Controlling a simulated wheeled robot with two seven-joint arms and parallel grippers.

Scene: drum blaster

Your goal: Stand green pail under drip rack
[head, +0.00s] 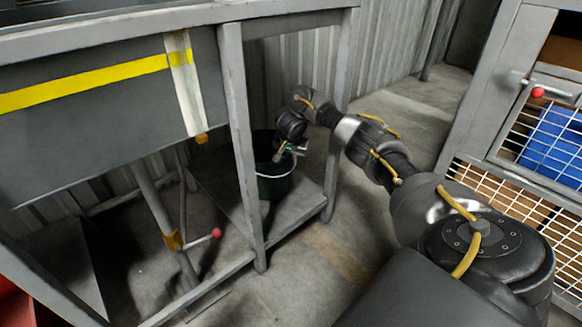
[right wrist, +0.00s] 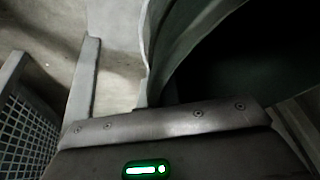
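The green pail (head: 274,187) looks very dark and stands upright on the low grey shelf of the metal rack (head: 238,130), between its front posts. A pale wire handle (head: 277,175) hangs across its front. My right gripper (head: 287,152) reaches in from the right and is at the pail's upper right rim. In the right wrist view the pail (right wrist: 190,50) fills the upper right, close to the gripper body. The fingertips are hidden there, so I cannot tell whether they hold the rim or handle. My left gripper is out of view.
A grey tank with a yellow stripe (head: 90,85) hangs left of the pail. A red-knobbed lever (head: 216,233) sticks out below it. A mesh cage with a blue bin (head: 555,145) stands at the right.

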